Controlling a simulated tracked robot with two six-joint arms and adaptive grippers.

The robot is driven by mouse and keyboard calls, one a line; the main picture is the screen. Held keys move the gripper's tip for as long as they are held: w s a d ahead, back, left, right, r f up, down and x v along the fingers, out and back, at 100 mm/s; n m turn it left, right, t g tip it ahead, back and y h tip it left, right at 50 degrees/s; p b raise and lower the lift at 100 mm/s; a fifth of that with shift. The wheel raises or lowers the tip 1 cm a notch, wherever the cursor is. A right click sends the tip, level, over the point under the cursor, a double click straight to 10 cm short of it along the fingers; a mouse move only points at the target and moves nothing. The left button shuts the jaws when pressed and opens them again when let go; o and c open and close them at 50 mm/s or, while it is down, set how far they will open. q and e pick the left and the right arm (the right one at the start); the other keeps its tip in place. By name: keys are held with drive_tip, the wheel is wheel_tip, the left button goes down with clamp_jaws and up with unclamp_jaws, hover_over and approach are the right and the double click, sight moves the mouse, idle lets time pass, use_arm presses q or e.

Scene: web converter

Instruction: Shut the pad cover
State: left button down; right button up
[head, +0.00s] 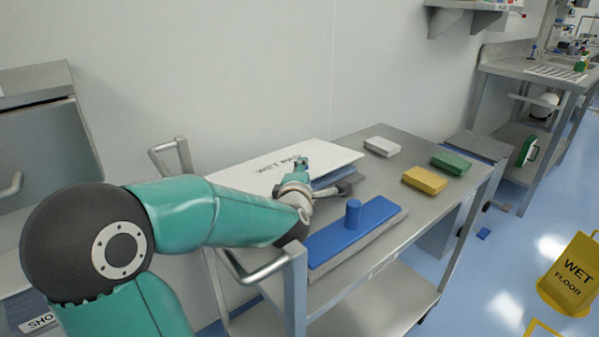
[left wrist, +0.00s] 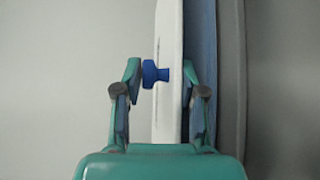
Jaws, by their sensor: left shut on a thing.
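The white pad cover (head: 325,153), lettered "WET PADS", is at the back of the steel cart, over a blue-sided box (head: 330,179) whose near part is mostly hidden by my arm. My left gripper (head: 302,165) is at the cover's near edge. In the left wrist view, its fingers (left wrist: 165,95) stand either side of the white cover (left wrist: 168,40), shut on its edge beside a blue knob (left wrist: 155,73). The blue layer (left wrist: 202,40) lies just right of the cover there. How far the cover stands open is hard to tell. My right gripper is not in view.
On the cart top (head: 385,185) lie a blue block with a round handle (head: 353,220), a yellow block (head: 425,180), a green block (head: 451,163) and a white block (head: 382,146). The wall is close behind. A yellow wet-floor sign (head: 572,278) stands at right.

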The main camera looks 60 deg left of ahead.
use_arm(q)
drive_tip(key=shift+d+f, duration=0.1)
drive_tip(key=shift+f, duration=0.2)
drive_tip(key=c, duration=0.9)
unclamp_jaws()
drive_tip(key=shift+s, duration=0.15)
drive_tip(key=shift+r, duration=0.3)
wheel_tip(320, 180, up, 8)
drive_tip(key=shift+r, duration=0.8)
drive_tip(key=shift+r, duration=0.1)
